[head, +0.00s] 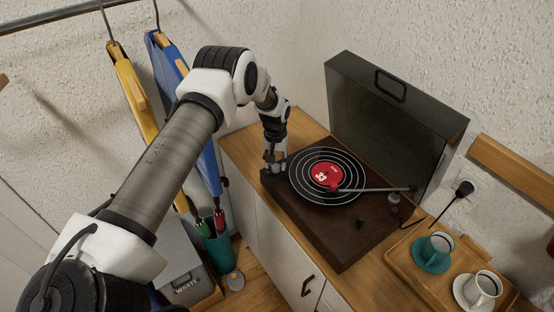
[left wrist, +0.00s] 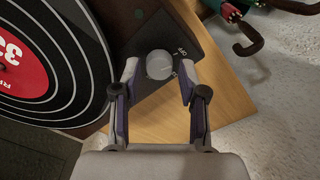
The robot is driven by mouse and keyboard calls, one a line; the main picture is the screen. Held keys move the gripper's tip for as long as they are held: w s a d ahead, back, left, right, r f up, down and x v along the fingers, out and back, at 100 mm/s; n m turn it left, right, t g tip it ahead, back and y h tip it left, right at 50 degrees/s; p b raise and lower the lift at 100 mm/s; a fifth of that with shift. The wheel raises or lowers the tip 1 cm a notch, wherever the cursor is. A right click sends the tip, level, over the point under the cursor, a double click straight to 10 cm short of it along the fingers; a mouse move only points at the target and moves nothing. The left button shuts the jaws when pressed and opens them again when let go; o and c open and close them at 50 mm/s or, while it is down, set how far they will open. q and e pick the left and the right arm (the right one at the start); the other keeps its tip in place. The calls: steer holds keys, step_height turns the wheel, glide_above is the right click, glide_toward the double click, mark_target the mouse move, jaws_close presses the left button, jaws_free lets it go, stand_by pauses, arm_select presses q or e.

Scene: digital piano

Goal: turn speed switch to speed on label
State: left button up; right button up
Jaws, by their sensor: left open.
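A brown turntable (head: 335,238) with a black record (head: 309,182) sits on a wooden cabinet. The record's red label (head: 326,175) reads 33 and shows partly in the left wrist view (left wrist: 18,62). A round grey speed switch (left wrist: 159,65) sits on a dark corner of the turntable, with small marks beside it that I cannot read surely. My left gripper (head: 271,172) points down at the turntable's left corner. In the left wrist view it is open (left wrist: 158,78), its fingertips on either side of the switch; I cannot tell whether they touch it. My right gripper is out of view.
The raised dark lid (head: 395,115) stands behind. The tonearm (head: 375,189) reaches over the record. A wooden tray (head: 408,262) with a teal cup (head: 434,252) and a white cup (head: 481,290) lies at right. An umbrella bin (head: 218,246) stands on the floor beside the cabinet.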

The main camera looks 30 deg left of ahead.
arm_select(q)
steer(key=shift+w+f, duration=0.3)
steer(key=shift+f, duration=0.45)
steer(key=shift+s+r, duration=0.15)
steer(key=shift+s, duration=0.05)
steer(key=shift+c, duration=0.4)
steer(key=shift+s, duration=0.1)
jaws_close()
